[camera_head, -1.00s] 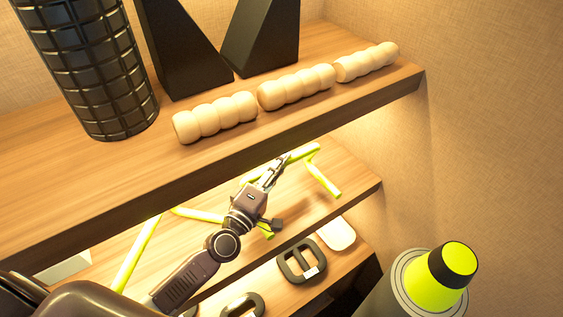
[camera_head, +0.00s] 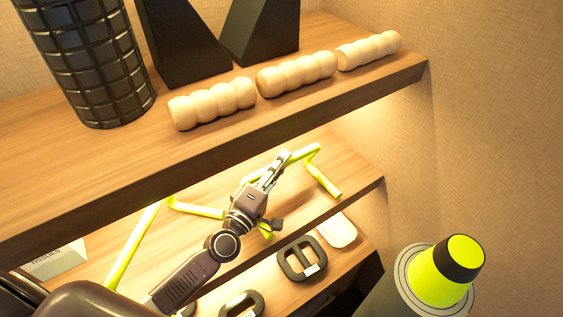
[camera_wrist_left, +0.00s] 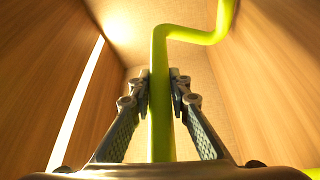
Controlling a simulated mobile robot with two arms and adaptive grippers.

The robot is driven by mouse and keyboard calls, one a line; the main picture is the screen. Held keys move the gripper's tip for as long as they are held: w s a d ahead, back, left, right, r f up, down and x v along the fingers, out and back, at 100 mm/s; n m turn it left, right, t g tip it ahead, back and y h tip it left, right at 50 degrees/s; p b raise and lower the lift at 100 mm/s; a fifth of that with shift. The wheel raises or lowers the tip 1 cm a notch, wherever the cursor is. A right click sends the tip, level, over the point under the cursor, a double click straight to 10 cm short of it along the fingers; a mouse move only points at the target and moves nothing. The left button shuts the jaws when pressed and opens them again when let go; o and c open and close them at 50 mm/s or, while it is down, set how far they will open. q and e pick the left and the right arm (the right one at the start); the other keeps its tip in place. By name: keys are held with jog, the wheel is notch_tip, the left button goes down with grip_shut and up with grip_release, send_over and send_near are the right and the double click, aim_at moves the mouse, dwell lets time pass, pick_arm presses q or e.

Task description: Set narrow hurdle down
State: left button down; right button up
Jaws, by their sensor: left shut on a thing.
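The narrow hurdle is a bent yellow-green tube (camera_head: 323,174), seen in the head view at the middle shelf (camera_head: 348,194), under the upper shelf. My left gripper (camera_head: 276,168) is shut on its bar. In the left wrist view the bar (camera_wrist_left: 160,95) runs between the two fingers (camera_wrist_left: 159,88) and bends right at the far end. One leg end shows close over the shelf's right part; I cannot tell whether it touches. My gripper and arm hide part of the hurdle. More yellow-green tubing (camera_head: 137,243) shows to the left. My right gripper is not in view.
The upper shelf (camera_head: 330,115) overhangs, with beige beaded rolls (camera_head: 297,73), black wedges (camera_head: 262,35) and a black ribbed roller (camera_head: 100,65). Below are dark handled items (camera_head: 302,258) and a white item (camera_head: 337,231). A yellow-topped bottle (camera_head: 440,275) stands front right.

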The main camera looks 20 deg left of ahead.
pick_arm(q)
jog(key=shift+f, duration=0.25)
jog(key=c, duration=1.7)
grip_release()
jog(key=shift+c, duration=0.2)
